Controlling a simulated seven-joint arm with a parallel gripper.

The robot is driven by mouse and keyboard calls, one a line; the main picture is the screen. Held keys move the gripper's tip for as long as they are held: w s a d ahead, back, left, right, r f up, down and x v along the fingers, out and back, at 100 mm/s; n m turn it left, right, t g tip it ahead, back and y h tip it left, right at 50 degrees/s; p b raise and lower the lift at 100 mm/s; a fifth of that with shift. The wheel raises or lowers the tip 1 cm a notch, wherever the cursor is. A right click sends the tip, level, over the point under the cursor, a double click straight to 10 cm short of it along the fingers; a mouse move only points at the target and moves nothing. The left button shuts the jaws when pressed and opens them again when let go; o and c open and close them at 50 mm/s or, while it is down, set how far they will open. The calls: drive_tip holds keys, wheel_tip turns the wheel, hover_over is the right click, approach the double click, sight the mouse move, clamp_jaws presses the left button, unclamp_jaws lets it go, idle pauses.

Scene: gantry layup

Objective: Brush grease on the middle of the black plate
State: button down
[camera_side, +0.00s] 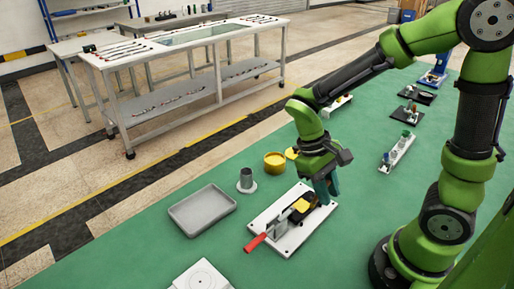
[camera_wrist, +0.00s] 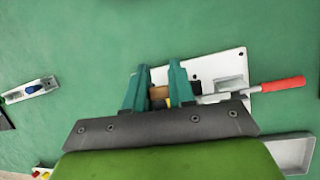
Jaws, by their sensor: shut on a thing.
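The black plate (camera_side: 309,213) appears to be the dark part at the clamp fixture on a white board (camera_side: 283,243). It is largely covered, and only a dark piece (camera_wrist: 196,87) shows beside the fingers in the wrist view. My gripper (camera_side: 326,190) is low over the right end of the fixture, with its teal fingers pointing down. In the wrist view my gripper (camera_wrist: 158,82) is shut on a brown, wood-like piece (camera_wrist: 160,92), probably the brush handle. Bristles and any grease are not visible. Whether the brush touches the plate cannot be told.
The fixture has a red handle (camera_side: 256,242). A yellow pot (camera_side: 274,163) and a grey flanged cup (camera_side: 246,181) stand behind it. A grey tray (camera_side: 203,210) lies left, a white block (camera_side: 203,277) in front. Green surface between them is clear.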

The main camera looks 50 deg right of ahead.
drive_tip(key=shift+w+f, duration=0.1)
drive_tip(key=shift+w, duration=0.85)
drive_tip(key=s+d+v, duration=0.1)
drive_tip(key=v, duration=0.7)
drive_tip(key=shift+r, duration=0.45)
